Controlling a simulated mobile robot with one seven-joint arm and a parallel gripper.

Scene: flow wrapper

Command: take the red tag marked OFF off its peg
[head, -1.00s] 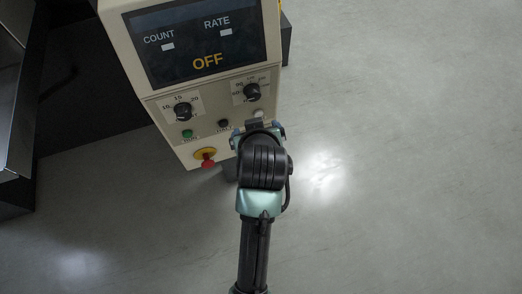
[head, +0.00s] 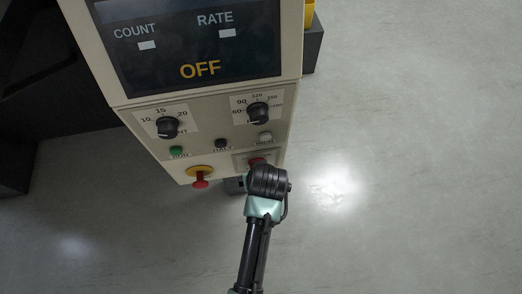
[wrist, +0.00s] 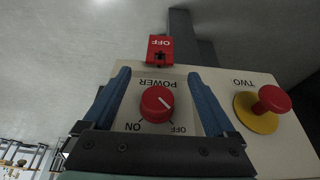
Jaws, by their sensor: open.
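The red tag marked OFF (wrist: 160,46) shows upside down in the wrist view, just beyond the edge of the cream panel. A small dark shape, perhaps its peg, shows at its lower part. My gripper (wrist: 160,74) is open and empty, its two blue fingers pointing toward the tag, which lies beyond the fingertips. A red POWER knob (wrist: 157,104) shows between the fingers, its white mark toward OFF. In the head view my wrist hides the fingers; a bit of red shows just above it, and I cannot tell if it is tag or knob.
A red mushroom button on a yellow base (wrist: 263,108) stands out to the right in the wrist view; it also shows in the head view (head: 200,176). Dials (head: 258,112) and a display (head: 200,50) sit higher on the panel. Open floor lies to the right.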

